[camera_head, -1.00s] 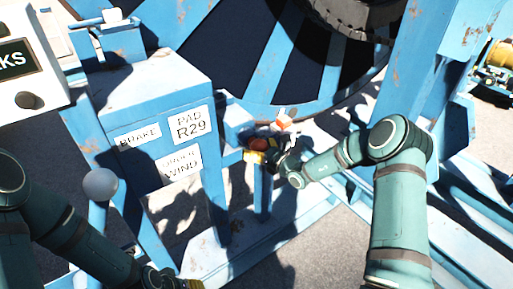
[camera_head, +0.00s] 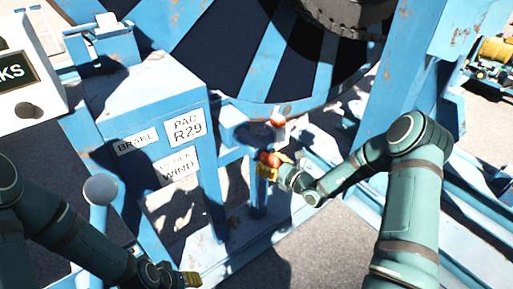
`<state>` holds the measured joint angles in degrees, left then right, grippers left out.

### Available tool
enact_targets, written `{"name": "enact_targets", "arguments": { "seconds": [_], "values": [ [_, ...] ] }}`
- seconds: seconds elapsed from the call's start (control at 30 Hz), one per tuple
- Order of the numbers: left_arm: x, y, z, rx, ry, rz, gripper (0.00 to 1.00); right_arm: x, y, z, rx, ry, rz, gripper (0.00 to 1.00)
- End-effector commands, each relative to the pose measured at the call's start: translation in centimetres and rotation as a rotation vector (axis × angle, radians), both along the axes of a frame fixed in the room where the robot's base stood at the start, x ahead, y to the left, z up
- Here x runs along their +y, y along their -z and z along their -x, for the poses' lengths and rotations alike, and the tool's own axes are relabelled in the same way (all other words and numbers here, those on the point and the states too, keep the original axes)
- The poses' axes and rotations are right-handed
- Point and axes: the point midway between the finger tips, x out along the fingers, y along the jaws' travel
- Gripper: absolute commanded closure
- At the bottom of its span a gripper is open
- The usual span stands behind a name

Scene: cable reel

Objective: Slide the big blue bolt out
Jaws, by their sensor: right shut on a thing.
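My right gripper (camera_head: 266,167), with yellow fingertips, is at the end of the blue beam beside the labelled blue box. It is shut on a red-orange knob (camera_head: 268,158), which I take to be the handle of the big blue bolt; the bolt's body cannot be told apart from the blue frame around it. A second orange-red knob (camera_head: 278,122) on a pale stem stands just above and behind it, apart from the gripper. My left gripper (camera_head: 188,279) is low at the bottom edge, away from the bolt; its fingers are too small and dark to read.
A blue box (camera_head: 150,95) with white labels, including "BRAKE" and "PAD R29", stands left of the bolt. A lever with a grey ball (camera_head: 101,189) rises near my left arm. The big reel (camera_head: 285,55) is behind. Blue posts and rails close in the right side.

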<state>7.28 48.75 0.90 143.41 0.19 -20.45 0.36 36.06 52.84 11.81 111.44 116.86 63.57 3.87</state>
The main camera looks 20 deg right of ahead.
Motion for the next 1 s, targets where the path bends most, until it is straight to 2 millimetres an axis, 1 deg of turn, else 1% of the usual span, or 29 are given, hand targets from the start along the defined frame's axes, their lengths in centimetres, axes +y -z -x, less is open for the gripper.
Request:
{"name": "enact_targets", "arguments": {
  "seconds": [0.03, 0.13, 0.43, 0.47, 0.5, 0.53, 0.57, 0.87, 1.0],
  "values": [
    [0.0, -0.4, -0.1, -0.002, -0.002, 0.0, 0.53, -0.5, -0.1, 0.8, 0.005, 0.003, -0.001, 0.78],
    [0.0, -0.6, -0.2, -0.004, -0.004, -0.001, 0.53, -0.7, 0.0, 1.7, 0.003, 0.003, 0.0, 0.78],
    [0.0, -0.5, -0.2, -0.005, -0.004, -0.001, 0.53, -0.7, 0.3, 1.9, 0.005, 0.001, 0.001, 0.77],
    [0.0, -0.5, -0.2, -0.005, -0.004, -0.001, 0.53, -0.7, 0.3, 1.9, 0.005, 0.001, 0.0, 0.28],
    [0.1, -0.5, -0.2, -0.005, -0.004, -0.001, 0.53, -0.7, 0.3, 1.9, 0.005, 0.001, 0.0, 0.14],
    [0.1, -0.5, -0.2, -0.005, -0.004, -0.001, 0.53, -0.7, 0.3, 1.9, 0.005, 0.001, 0.0, 0.04],
    [0.1, -0.5, -0.2, -0.005, -0.004, -0.001, 0.53, -0.7, 0.2, 1.9, 0.004, 0.001, 0.0, 0.0],
    [0.0, -0.5, -0.2, -0.005, -0.004, -0.001, 0.53, -0.8, 0.1, 1.9, 0.001, 0.001, -0.001, 0.0],
    [0.0, -0.5, -0.2, -0.005, -0.004, -0.001, 0.53, -1.4, 0.1, 3.0, 0.002, 0.003, 0.0, 0.0]
  ]
}}
